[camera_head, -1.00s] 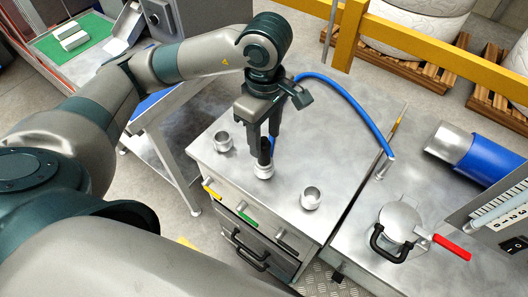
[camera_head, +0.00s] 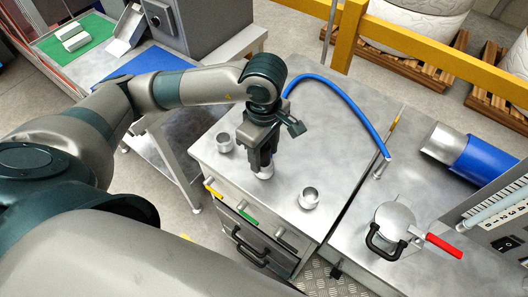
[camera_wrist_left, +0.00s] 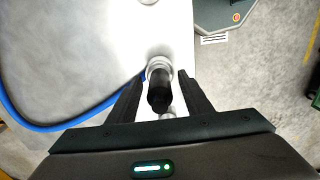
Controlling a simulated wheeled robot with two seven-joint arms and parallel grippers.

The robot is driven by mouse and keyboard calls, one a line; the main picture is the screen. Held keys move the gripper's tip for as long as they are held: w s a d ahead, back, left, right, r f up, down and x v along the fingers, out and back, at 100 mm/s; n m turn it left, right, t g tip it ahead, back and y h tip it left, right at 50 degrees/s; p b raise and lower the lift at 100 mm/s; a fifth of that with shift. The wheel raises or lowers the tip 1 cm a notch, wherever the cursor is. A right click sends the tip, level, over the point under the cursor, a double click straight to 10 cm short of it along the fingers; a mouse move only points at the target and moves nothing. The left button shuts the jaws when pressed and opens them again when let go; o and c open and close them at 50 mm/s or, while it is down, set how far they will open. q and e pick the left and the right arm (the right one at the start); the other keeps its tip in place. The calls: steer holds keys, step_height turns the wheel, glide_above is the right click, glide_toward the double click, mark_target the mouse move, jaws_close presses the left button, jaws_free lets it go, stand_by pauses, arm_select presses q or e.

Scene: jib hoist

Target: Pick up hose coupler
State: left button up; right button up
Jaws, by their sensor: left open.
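The hose coupler, with a black upper part and a silver lower end, stands on the metal cabinet top. In the head view only its silver end (camera_head: 264,173) shows below my fingers. In the left wrist view its black part (camera_wrist_left: 158,97) sits between the fingers, and a silver ring shows beyond it. My left gripper (camera_head: 262,158) points down around the coupler. In the left wrist view its fingers (camera_wrist_left: 160,77) are open, one on each side, with gaps visible. My right gripper is not in view.
Two silver cups stand nearby on the cabinet top, one to the left (camera_head: 225,141) and one to the right (camera_head: 309,197). A blue hose (camera_head: 345,103) curves behind the gripper. A lidded metal pot (camera_head: 395,222) and a blue-silver cylinder (camera_head: 455,150) are at the right.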

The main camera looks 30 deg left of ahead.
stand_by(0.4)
arm_select(q)
jaws_close()
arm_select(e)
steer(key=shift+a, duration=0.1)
arm_select(q)
steer(key=shift+r, duration=0.15)
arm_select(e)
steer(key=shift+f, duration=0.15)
